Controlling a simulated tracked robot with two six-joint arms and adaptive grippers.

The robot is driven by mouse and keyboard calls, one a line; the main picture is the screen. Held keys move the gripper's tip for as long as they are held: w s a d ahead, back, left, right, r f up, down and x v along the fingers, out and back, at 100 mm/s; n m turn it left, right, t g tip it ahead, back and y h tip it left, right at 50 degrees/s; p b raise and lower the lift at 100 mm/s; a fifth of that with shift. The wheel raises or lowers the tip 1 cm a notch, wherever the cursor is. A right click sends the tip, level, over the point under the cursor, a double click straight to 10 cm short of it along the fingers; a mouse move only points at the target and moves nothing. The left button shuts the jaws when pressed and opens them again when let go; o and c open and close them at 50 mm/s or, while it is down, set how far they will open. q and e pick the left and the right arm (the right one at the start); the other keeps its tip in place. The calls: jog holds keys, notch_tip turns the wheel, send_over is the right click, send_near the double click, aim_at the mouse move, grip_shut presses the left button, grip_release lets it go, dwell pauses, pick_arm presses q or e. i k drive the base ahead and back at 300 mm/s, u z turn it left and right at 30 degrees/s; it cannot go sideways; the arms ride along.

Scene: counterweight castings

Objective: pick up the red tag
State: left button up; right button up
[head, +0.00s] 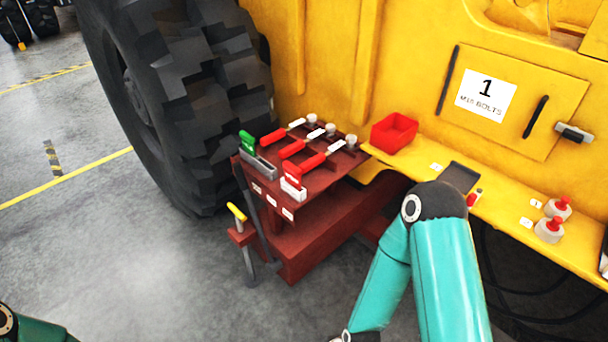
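What looks like the red tag (292,171) stands upright in a small white holder (293,190) at the front corner of the dark red bench top. A green tag-like piece (247,140) stands in a grey holder (259,163) at the bench's left edge. My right arm rises in front of the yellow ledge and bends back down; its gripper is outside the picture. Only a bit of my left arm shows at the bottom left corner, and its gripper is not visible. Nothing of mine touches the red tag.
Several red-handled pieces (292,149) lie on the dark red bench (325,179). A red bin (394,132), a dark flat tray (460,178) and red-topped grey pieces (549,230) are on the yellow ledge (419,158). A yellow-handled lever (237,212) stands before the bench. A big tyre (185,90) stands behind-left.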

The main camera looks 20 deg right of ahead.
aim_at(293, 174)
jog(key=i, duration=0.9)
